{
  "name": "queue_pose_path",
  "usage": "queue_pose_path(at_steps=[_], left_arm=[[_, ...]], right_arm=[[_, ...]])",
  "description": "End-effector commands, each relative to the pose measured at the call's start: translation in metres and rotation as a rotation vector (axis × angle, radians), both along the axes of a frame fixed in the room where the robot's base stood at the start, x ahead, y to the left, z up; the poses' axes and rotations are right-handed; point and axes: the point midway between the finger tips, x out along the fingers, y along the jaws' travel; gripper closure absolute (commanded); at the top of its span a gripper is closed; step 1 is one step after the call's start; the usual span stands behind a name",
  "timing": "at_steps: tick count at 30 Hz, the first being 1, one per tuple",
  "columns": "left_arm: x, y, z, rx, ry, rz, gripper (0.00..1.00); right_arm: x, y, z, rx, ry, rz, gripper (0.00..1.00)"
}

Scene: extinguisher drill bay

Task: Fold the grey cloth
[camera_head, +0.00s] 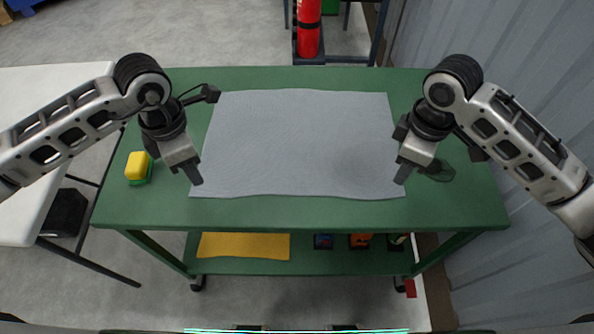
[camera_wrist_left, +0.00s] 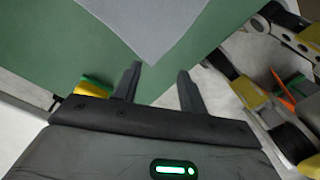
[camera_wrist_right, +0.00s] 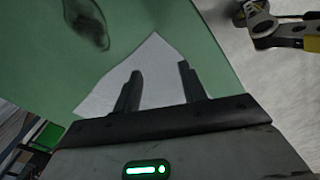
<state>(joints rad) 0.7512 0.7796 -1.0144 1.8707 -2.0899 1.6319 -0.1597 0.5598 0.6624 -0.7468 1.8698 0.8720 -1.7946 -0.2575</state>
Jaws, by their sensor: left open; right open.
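The grey cloth (camera_head: 300,145) lies spread flat on the green table, with slightly wavy edges. A corner of it shows in the left wrist view (camera_wrist_left: 150,25) and another in the right wrist view (camera_wrist_right: 145,75). My left gripper (camera_head: 197,182) is open and empty above the cloth's near left corner. My right gripper (camera_head: 402,180) is open and empty above the near right corner. In the left wrist view the cloth corner lies just beyond my fingertips. In the right wrist view the corner shows between and beyond the fingers. Neither gripper holds the cloth.
The green table (camera_head: 300,212) has bare margins around the cloth. A yellow and green sponge (camera_head: 138,167) sits at its left side. A dark see-through object (camera_head: 438,170) lies at the right. A yellow cloth (camera_head: 243,246) lies on the lower shelf. A red extinguisher (camera_head: 308,28) stands behind.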

Motion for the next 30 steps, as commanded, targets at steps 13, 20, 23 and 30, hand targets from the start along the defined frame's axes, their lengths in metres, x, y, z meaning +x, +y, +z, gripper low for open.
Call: queue_pose_path(at_steps=[13,20,23,30], left_arm=[[0.002,0.008,-0.054,0.037,-0.007,0.003,0.58],[0.003,0.008,-0.075,0.035,-0.008,0.002,0.58],[0.003,0.008,-0.078,0.034,-0.01,0.002,0.58],[0.003,0.007,-0.078,0.033,-0.01,0.002,0.58]], right_arm=[[-0.001,-0.002,-0.053,-0.009,0.01,0.001,0.58],[0.0,-0.002,-0.074,-0.009,0.006,0.002,0.58],[0.0,-0.002,-0.077,-0.009,0.005,0.002,0.58],[0.0,-0.002,-0.077,-0.008,0.004,0.002,0.58]])
